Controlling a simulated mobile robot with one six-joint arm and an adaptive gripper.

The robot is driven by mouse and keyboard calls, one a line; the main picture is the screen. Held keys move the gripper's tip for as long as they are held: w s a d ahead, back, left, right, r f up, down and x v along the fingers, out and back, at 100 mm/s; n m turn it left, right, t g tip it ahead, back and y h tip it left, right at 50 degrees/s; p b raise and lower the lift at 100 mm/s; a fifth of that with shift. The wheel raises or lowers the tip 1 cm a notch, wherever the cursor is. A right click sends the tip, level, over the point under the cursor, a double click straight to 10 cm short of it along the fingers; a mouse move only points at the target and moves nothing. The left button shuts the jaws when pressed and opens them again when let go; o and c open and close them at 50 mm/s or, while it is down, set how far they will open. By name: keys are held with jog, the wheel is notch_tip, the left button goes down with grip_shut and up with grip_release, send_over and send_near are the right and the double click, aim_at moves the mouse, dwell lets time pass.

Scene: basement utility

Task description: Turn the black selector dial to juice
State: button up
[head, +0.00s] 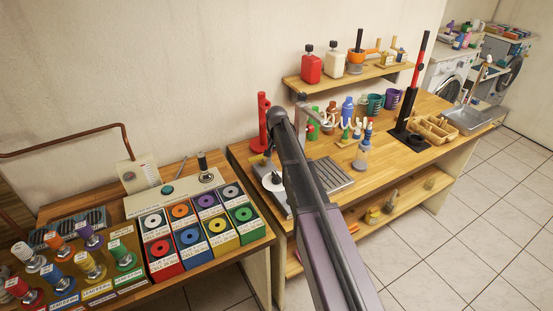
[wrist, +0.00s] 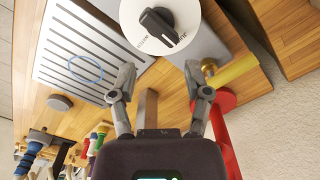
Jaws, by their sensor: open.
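The black selector dial (wrist: 158,27) is a knob on a round white plate (wrist: 188,14) at the top of the wrist view. It lies slanted across the plate. In the head view the white plate (head: 272,184) shows on the wooden counter, just left of my arm. My gripper (wrist: 159,72) is open and empty, its two fingers spread on either side below the dial in the picture. A gap shows between the fingertips and the knob. In the head view my arm hides the gripper.
A slatted metal drip tray (wrist: 85,50) lies beside the dial. A red post (head: 263,122) stands close by at the wall side. Bottles (head: 347,108) and cups (head: 375,103) stand behind my arm. Colored boxes (head: 190,238) fill the left table.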

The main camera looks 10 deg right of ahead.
jog(key=shift+r+p, duration=2.35)
jog(key=shift+r, duration=0.25)
jog(key=s+f+n+b, duration=0.1)
jog(key=s+f+b, duration=0.3)
jog(key=s, duration=0.6)
jog(key=s+f+n+b, duration=0.2)
jog(key=s+f+b, duration=0.3)
jog(key=s, duration=0.5)
jog(key=s+f+n+b, duration=0.2)
jog(key=s+f+b, duration=0.3)
jog(key=s, duration=0.5)
jog(key=shift+s, duration=0.15)
jog(key=shift+s+a, duration=0.1)
